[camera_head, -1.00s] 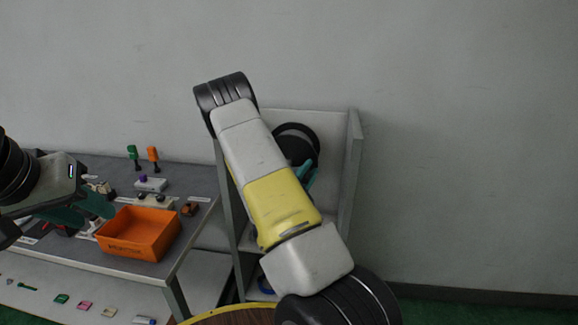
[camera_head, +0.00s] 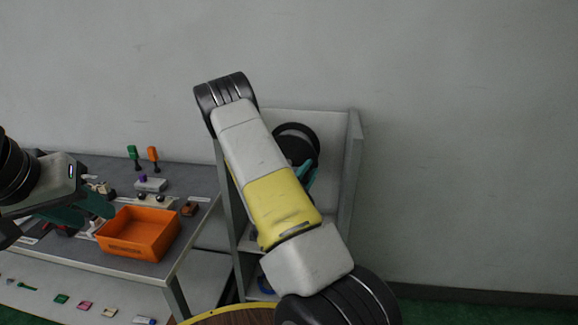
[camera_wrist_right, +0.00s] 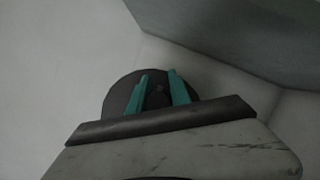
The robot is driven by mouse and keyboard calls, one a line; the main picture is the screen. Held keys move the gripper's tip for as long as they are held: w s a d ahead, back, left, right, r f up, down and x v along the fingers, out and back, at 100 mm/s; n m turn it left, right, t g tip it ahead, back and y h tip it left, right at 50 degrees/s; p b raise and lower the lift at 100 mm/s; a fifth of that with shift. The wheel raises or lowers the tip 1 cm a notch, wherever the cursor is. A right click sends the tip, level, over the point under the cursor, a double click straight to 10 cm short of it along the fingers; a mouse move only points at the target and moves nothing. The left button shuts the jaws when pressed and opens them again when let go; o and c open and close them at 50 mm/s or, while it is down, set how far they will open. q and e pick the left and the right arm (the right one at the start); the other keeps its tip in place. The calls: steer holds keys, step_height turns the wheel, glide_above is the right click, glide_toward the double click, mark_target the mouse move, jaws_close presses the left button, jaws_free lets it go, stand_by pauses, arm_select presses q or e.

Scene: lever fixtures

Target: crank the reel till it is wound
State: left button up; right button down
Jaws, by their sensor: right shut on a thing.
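The reel (camera_head: 297,142) is a dark round disc on the upper part of a grey stand, partly hidden by my right arm. It also shows in the right wrist view as a dark disc (camera_wrist_right: 118,92). My right gripper (camera_head: 309,174) has teal fingers in front of the reel's lower right side. In the right wrist view its fingers (camera_wrist_right: 159,88) stand on either side of a small dark part, the reel's crank handle (camera_wrist_right: 157,99), which is mostly hidden. My left gripper (camera_head: 86,208) hangs over the table at left, its teal fingers apart and empty.
The grey stand has a raised side panel (camera_head: 349,175) right of the reel. A grey table (camera_head: 200,190) at left bears an orange bin (camera_head: 140,250), green and orange upright levers and several small fixtures. A round brown surface (camera_head: 235,316) lies at the bottom. Open floor is at right.

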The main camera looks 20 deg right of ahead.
steer(key=shift+f, duration=0.2)
steer(key=f+m, duration=0.1)
steer(key=m+g, duration=0.1)
steer(key=m, duration=0.1)
steer(key=shift+f, duration=0.35)
steer(key=shift+w+a+f+m+g+y, duration=0.15)
steer(key=shift+f+m+g+y, duration=0.2)
steer(key=shift+m, duration=0.35)
steer(key=shift+a+f+m+g+y, duration=0.1)
steer(key=shift+a+f+m, duration=0.05)
steer(key=shift+f+m, duration=0.45)
steer(key=shift+w+a+f+m+g+y, duration=0.15)
steer(key=shift+f+m+g+y, duration=0.15)
steer(key=shift+m, duration=0.5)
steer(key=c, duration=1.3)
jaws_free()
steer(key=shift+a, duration=0.1)
steer(key=v, duration=0.7)
steer(key=shift+s+a, duration=0.25)
steer(key=shift+s, duration=0.05)
